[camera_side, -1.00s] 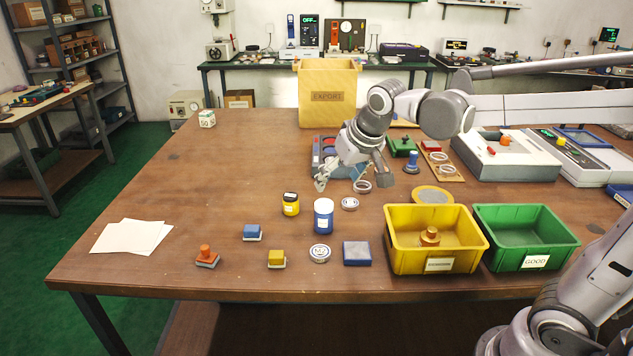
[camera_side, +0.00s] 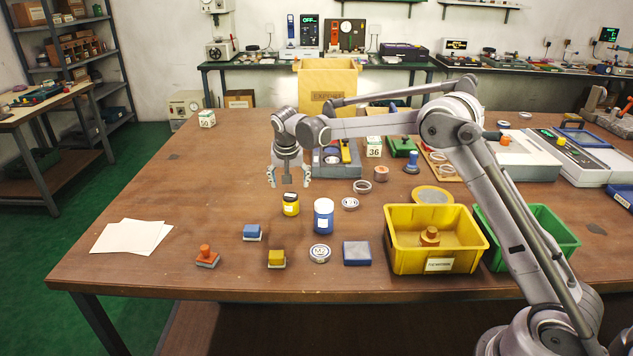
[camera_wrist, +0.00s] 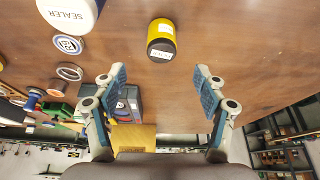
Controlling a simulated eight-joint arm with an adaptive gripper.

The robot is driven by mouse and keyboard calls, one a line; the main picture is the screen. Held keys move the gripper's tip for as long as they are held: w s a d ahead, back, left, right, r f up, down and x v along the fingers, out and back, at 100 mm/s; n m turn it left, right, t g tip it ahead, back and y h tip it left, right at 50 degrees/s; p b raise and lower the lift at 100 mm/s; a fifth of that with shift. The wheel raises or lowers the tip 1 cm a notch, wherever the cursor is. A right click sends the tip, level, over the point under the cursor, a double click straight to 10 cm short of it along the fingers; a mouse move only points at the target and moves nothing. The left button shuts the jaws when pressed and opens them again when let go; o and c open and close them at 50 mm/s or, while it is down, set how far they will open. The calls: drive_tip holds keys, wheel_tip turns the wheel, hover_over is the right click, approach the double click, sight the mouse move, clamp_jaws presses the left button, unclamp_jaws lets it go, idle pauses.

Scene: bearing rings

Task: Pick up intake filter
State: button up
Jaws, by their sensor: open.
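No label reading "intake filter" is legible, so I cannot tell for sure which thing it is. A small yellow can with a black end and a white label (camera_side: 291,204) stands on the table left of the blue jar (camera_side: 323,215). My gripper (camera_side: 288,183) hangs pointing down just above and behind the can in the side view. In the wrist view the can (camera_wrist: 161,40) lies ahead of my open, empty fingers (camera_wrist: 160,88), roughly centred between them. The jar's white lid (camera_wrist: 70,12), marked SEALER, is to its left.
Rings (camera_side: 350,203), stamps (camera_side: 207,257) and a blue block (camera_side: 357,253) lie nearby. Yellow (camera_side: 400,262) and green (camera_side: 563,243) bins are at right. Table left of the can is largely clear.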

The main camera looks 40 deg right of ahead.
sight(290, 197)
drive_tip(key=shift+x, duration=5.75)
drive_tip(key=shift+w, duration=0.1)
drive_tip(key=c, duration=1.3)
